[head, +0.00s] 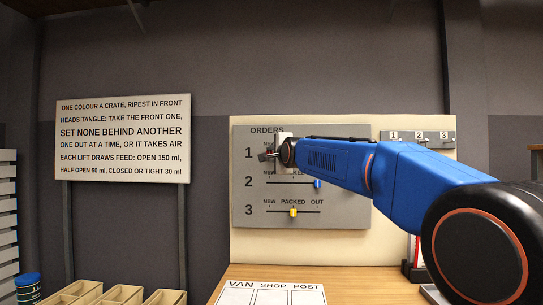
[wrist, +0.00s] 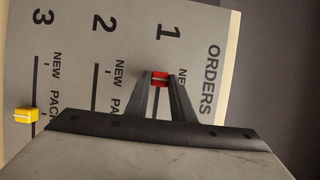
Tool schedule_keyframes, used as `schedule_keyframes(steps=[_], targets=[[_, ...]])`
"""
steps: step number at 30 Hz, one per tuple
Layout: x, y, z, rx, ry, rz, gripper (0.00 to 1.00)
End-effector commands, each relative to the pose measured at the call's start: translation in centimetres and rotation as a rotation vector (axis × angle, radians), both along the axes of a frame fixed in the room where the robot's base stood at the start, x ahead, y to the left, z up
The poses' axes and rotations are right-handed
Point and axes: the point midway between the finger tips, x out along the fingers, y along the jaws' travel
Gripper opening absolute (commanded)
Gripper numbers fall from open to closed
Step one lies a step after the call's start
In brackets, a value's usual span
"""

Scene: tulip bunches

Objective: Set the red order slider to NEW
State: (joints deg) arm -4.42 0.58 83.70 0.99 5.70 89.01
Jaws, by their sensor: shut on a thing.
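The grey ORDERS board (head: 342,212) has three slider rows and also shows, turned on its side, in the wrist view (wrist: 75,25). The red slider (wrist: 160,79) is in row 1, beside the NEW label at that end of its track. My gripper (wrist: 160,80) is shut on the red slider, one finger on each side. In the head view my gripper (head: 268,156) is at the left end of row 1, and I cannot make out the red slider clearly there. My arm hides the rest of row 1.
The blue slider (head: 317,183) is at the right of row 2, partly below my arm. The yellow slider (head: 293,212) is at PACKED in row 3. A small numbered rack (head: 427,140) is at the right. Crates (head: 120,295) stand lower left.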

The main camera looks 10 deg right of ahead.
Motion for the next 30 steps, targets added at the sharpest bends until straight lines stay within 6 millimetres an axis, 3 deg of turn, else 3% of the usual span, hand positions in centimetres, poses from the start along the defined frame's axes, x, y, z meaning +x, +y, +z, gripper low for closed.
schedule_keyframes(steps=[4,5,7,20,30], targets=[[0.0,0.0,-0.1,0.000,0.002,0.000,0.00],[0.0,0.0,-0.1,0.000,0.002,0.000,0.27],[0.0,0.0,-0.1,0.000,0.002,0.000,0.41],[-0.7,-0.1,0.0,0.000,0.000,0.000,0.41],[-5.8,-0.4,0.0,0.000,-0.001,0.000,0.41]])
